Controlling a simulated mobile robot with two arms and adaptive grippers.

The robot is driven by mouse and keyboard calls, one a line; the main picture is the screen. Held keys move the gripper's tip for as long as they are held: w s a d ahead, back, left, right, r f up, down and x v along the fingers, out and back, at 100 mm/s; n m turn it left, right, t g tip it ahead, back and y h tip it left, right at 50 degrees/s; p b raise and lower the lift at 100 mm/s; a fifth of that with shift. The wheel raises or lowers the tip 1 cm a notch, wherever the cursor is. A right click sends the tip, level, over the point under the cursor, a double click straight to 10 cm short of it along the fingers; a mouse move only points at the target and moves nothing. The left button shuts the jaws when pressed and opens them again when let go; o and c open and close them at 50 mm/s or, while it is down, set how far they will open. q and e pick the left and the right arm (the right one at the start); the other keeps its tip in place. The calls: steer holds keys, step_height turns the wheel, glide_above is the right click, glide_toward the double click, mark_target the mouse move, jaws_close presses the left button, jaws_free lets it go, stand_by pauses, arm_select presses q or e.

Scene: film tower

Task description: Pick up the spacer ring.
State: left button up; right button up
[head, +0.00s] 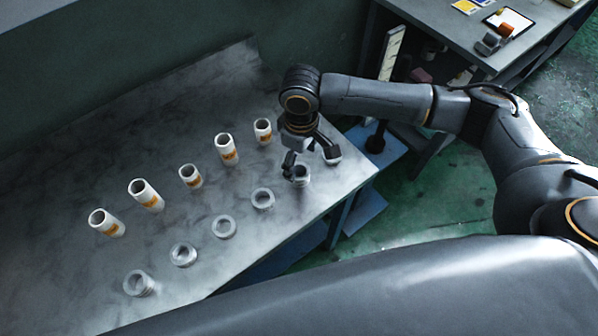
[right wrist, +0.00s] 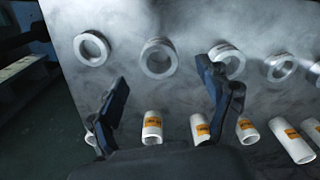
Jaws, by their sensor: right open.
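Several grey spacer rings lie flat in a row on the table. A second ring (right wrist: 80,48) lies left of the fingers, and a third (right wrist: 239,67) is partly hidden behind the right finger. The gripper holds nothing. My left gripper is not in view.
Several white tubes with orange labels (head: 190,177) stand in a row behind the rings on the grey table (head: 70,270). More rings (head: 224,227) run toward the front left. The table's right edge is near the gripper. Another table (head: 450,40) stands at the upper right.

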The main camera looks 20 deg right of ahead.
mark_target(299, 165)
steer(key=shift+w+f+p, duration=0.15)
steer(key=shift+f+p, duration=0.15)
steer(key=shift+f, duration=1.45)
steer(key=shift+w+f+p, duration=0.15)
steer(key=shift+f+p, duration=0.15)
steer(key=shift+f, duration=1.45)
steer(key=c, duration=1.4)
steer(key=shift+o, duration=0.2)
steer(key=shift+r, duration=0.15)
steer(key=shift+a+r, duration=0.1)
steer(key=shift+r, duration=0.15)
step_height(299, 165, up, 3)
steer(key=shift+f+b, duration=0.2)
steer(key=shift+b, duration=0.45)
steer(key=s+a+r+b, duration=0.1)
steer(key=s+r, duration=0.8)
steer(key=s, duration=0.5)
steer(key=shift+a+r, duration=0.35)
steer(key=shift+a, duration=0.05)
